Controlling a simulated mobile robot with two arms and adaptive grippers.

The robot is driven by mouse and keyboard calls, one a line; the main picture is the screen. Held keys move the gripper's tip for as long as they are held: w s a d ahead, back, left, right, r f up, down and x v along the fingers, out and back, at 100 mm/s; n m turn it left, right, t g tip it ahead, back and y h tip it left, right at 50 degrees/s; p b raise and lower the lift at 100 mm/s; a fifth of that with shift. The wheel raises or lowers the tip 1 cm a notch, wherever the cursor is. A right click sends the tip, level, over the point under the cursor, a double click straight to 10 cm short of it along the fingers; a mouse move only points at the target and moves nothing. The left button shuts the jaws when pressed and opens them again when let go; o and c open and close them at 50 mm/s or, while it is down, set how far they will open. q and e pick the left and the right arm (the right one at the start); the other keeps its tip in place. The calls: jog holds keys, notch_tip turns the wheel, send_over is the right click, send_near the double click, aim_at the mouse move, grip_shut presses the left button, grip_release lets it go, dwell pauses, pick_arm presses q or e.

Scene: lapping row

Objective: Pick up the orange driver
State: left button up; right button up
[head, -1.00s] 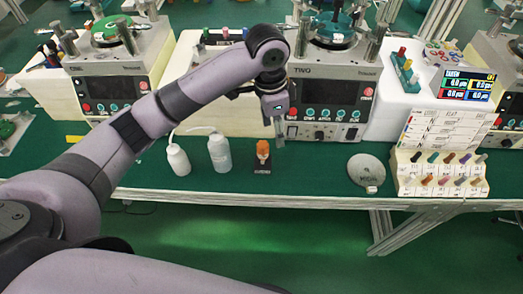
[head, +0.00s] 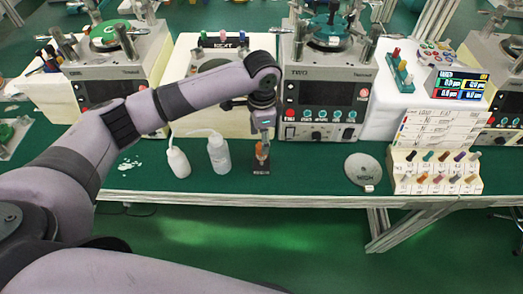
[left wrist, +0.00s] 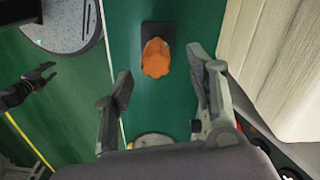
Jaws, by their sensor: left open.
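The orange driver (head: 265,151) stands on a small dark base (head: 261,168) near the front edge of the green bench. My left gripper (head: 262,139) is just above and in front of it in the head view and hides part of it. In the left wrist view the lobed orange handle (left wrist: 156,58) lies ahead, between the lines of the two fingers. The left gripper (left wrist: 160,68) is open and empty there, with a gap on both sides of the handle. I cannot tell how far the fingertips are above it.
Two white wash bottles (head: 219,154) stand left of the driver. Machine TWO (head: 325,98) stands behind it. A round grey plate (head: 364,170) and a rack of coloured pegs (head: 436,172) are to the right. The bench between driver and plate is clear.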

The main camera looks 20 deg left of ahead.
aim_at(261, 157)
pick_arm(q)
jog(key=shift+s+f+p, duration=0.15)
jog(key=shift+f+p, duration=0.2)
jog(key=shift+f, duration=1.05)
jog(key=shift+s+f+p, duration=0.15)
jog(key=shift+f+p, duration=0.15)
jog(key=shift+f, duration=1.1)
grip_shut()
